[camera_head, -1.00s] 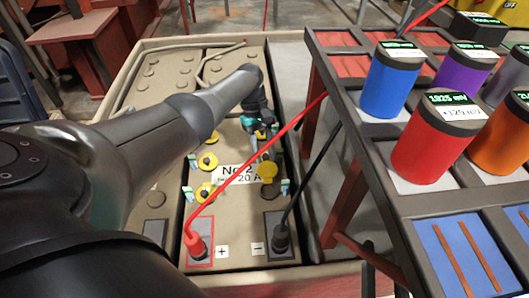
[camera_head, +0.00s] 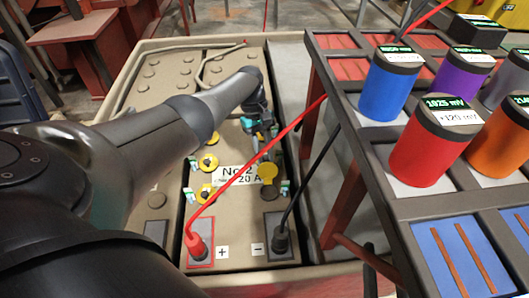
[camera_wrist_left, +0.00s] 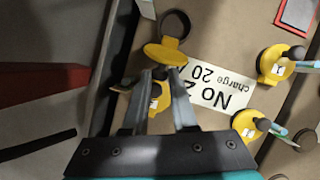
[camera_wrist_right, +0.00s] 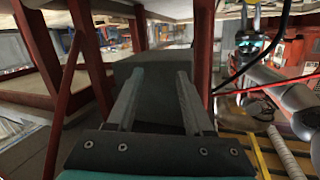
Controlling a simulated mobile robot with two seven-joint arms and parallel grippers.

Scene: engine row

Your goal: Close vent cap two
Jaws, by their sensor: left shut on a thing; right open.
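A yellow vent cap (camera_head: 268,173) stands raised beside a dark round opening (camera_head: 267,190) on the tan No 2 battery (camera_head: 235,233). The left wrist view shows the same cap (camera_wrist_left: 165,55) tipped up beside its dark ring (camera_wrist_left: 176,22). I cannot read a number on it. My left gripper (camera_wrist_left: 168,73) is shut with its fingertips at the near edge of this cap, apparently on it. Another yellow cap (camera_wrist_left: 153,100) shows below and between the fingers. My left gripper (camera_head: 264,158) reaches down from the far side. My right gripper (camera_wrist_right: 157,75) is open and empty.
More yellow caps (camera_head: 208,163) (camera_head: 206,191) sit left of the label. A red cable (camera_head: 250,165) and a black cable (camera_head: 310,172) cross near the caps. A rack with coloured canisters (camera_head: 428,152) stands on the right. A dark grey block (camera_wrist_right: 155,85) lies beyond my right fingers.

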